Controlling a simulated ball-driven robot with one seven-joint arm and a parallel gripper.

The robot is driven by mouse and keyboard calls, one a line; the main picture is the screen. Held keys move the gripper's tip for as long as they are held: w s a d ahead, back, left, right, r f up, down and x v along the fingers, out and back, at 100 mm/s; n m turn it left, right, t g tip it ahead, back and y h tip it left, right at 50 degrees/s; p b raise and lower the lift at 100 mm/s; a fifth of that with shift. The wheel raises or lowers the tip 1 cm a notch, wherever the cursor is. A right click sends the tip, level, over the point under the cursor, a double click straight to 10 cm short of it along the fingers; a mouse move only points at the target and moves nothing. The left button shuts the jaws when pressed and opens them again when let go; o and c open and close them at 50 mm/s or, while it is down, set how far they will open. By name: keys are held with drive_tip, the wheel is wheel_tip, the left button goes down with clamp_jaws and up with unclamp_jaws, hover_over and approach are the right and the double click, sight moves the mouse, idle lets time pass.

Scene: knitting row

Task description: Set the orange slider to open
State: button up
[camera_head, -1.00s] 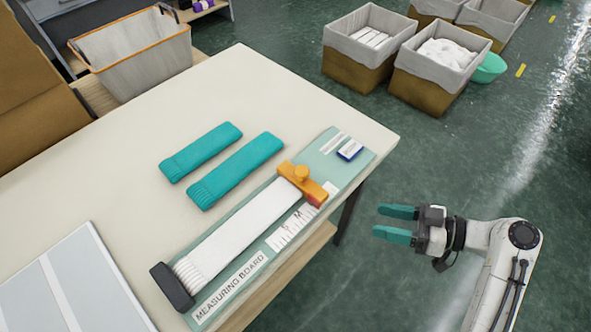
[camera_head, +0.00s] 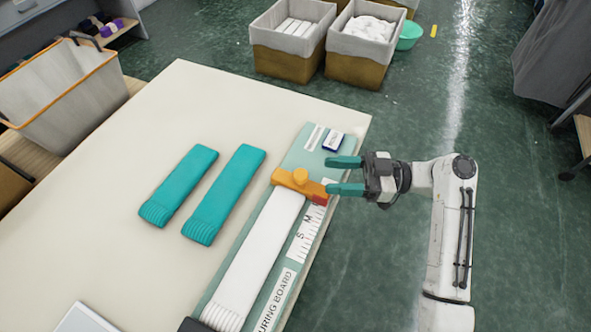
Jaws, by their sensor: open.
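The orange slider (camera_head: 298,180) has a round knob and a red tip. It lies across the green measuring board (camera_head: 279,312), at the far end of a white knitted piece (camera_head: 262,250). The board's scale shows the letters S and M beside the slider's near side. My gripper (camera_head: 345,176) is open, with two teal fingers pointing left. Its near finger shows close to the slider's red end. I cannot tell whether they touch. The far finger appears over the board's right edge, and nothing shows between the fingers.
Two teal knitted pieces (camera_head: 179,186) (camera_head: 225,194) lie on the cream table (camera_head: 120,200), left of the board. A small blue and white block (camera_head: 333,141) sits at the board's far end. Lined boxes (camera_head: 292,45) stand on the floor beyond.

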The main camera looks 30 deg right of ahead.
sight(300, 174)
drive_tip(key=p+x, duration=0.1)
drive_tip(key=x, duration=0.7)
drive_tip(key=shift+p, duration=0.3)
drive_tip(key=shift+c, duration=0.5)
drive_tip(key=shift+r, duration=0.1)
clamp_jaws()
